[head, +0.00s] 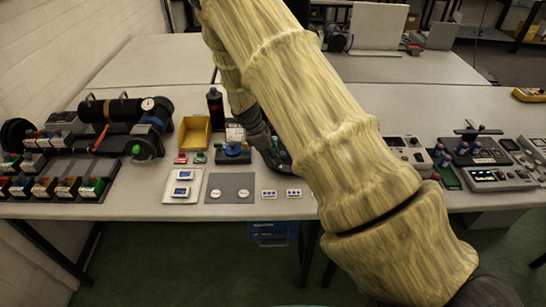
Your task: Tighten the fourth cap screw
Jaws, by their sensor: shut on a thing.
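A small assembly with a blue base (233,155) and a pale labelled upper part (235,132) stands on the table left of my gripper; it may be the sealed cylinder. My dark gripper (274,155) is low over the table just to its right. My thick arm covers part of the gripper and the table on its right. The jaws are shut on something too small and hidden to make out. I cannot make out single cap screws from here.
A yellow bin (195,133) and a black bottle (215,107) stand behind. A white tray (182,188) and a grey mat (230,188) with two round pieces lie in front. A motor-like machine (125,112) stands left; instrument boxes (500,178) stand right.

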